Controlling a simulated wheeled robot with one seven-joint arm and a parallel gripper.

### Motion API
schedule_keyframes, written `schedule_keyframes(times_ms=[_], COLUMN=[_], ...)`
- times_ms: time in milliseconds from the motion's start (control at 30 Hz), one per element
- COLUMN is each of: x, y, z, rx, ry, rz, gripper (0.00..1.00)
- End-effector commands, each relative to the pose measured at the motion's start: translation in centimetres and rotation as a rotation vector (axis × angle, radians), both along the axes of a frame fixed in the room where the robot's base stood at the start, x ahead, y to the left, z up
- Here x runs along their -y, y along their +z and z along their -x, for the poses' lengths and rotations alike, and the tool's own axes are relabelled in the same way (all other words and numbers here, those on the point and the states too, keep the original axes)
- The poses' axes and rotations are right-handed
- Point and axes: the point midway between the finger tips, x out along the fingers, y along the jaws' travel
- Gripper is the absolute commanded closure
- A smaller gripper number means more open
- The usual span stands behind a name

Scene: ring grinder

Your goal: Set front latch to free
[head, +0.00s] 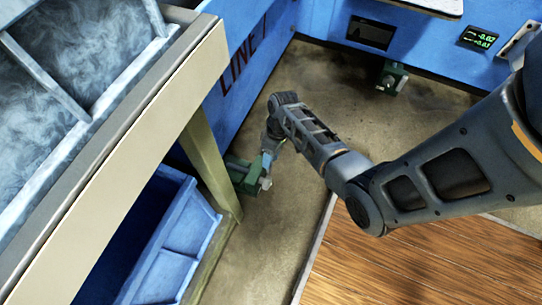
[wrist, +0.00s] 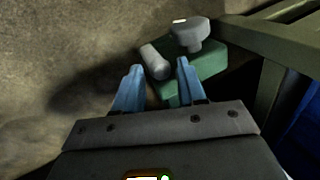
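A green latch block (head: 243,177) with pale grey parts sits low beside the blue panel marked LINE 1. A second green latch block (head: 391,78) sits low at the back blue panel; I cannot tell which one is the front latch. My gripper (head: 268,160) is down at the first block. In the wrist view, its two blue fingers (wrist: 159,68) are apart. A pale grey cylindrical handle (wrist: 154,61) shows in the gap at the fingertips; I cannot tell if they touch it. A pale round-topped knob (wrist: 190,35) stands on the green block (wrist: 207,68).
An olive table leg (head: 211,165) stands just beside the latch block, with a blue bin (head: 180,245) under the table. A grey tray (head: 85,70) is above. The back panel has a green-digit display (head: 482,38). The concrete floor (head: 310,75) between the panels is clear.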

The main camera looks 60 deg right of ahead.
Motion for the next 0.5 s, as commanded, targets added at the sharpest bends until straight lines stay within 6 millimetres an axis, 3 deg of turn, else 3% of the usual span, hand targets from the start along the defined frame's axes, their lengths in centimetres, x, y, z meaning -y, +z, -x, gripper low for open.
schedule_keyframes(times_ms=[67, 400, 500], x=[-0.01, -0.03, -0.04], y=[0.0, 0.01, 0.0], z=[0.0, 0.0, -0.01], rx=[0.0, 0.0, 0.0], ry=[0.0, 0.0, 0.0], rz=[0.0, -0.001, -0.001], gripper=[0.68, 1.0, 1.0])
